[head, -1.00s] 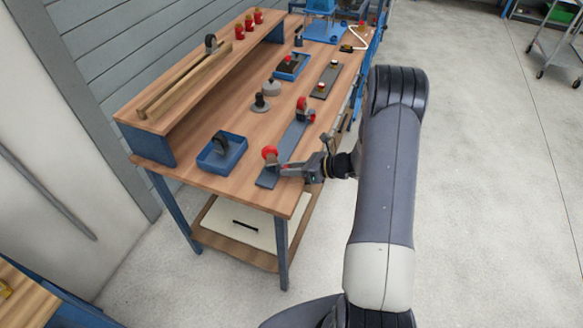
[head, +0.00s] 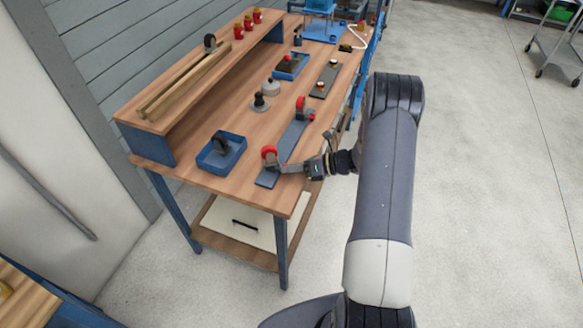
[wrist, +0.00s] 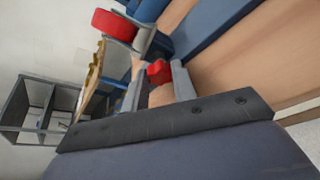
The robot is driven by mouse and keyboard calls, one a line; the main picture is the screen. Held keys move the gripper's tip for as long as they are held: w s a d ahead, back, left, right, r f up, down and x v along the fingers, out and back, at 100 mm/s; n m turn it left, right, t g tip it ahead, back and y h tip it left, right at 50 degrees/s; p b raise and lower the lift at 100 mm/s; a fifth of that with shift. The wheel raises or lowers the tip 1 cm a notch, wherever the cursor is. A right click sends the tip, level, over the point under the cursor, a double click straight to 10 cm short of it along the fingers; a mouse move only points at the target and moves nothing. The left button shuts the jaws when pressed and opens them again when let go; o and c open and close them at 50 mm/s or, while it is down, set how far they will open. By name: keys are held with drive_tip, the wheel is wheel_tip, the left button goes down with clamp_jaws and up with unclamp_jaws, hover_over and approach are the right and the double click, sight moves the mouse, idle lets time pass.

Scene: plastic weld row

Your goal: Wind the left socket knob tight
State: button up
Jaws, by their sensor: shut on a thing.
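The left socket (head: 269,153), a grey bracket with a red ring in it, stands at the near end of a blue-grey plate (head: 293,141) on the bench. In the wrist view the red ring (wrist: 115,24) is at the upper left. The red socket knob (wrist: 158,72) sits between the two fingers of my gripper (wrist: 157,80), which are shut on it. In the head view my gripper (head: 284,168) reaches the socket from the right and hides its knob. A second, similar socket (head: 301,106) with a red knob (head: 312,117) stands farther along the plate.
A blue tray (head: 221,163) with a dark wheel lies left of the plate. Dark round pieces (head: 261,101) and another blue tray (head: 291,66) stand farther back. A raised shelf (head: 185,85) runs along the wall.

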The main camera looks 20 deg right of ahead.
drive_tip(key=o, duration=1)
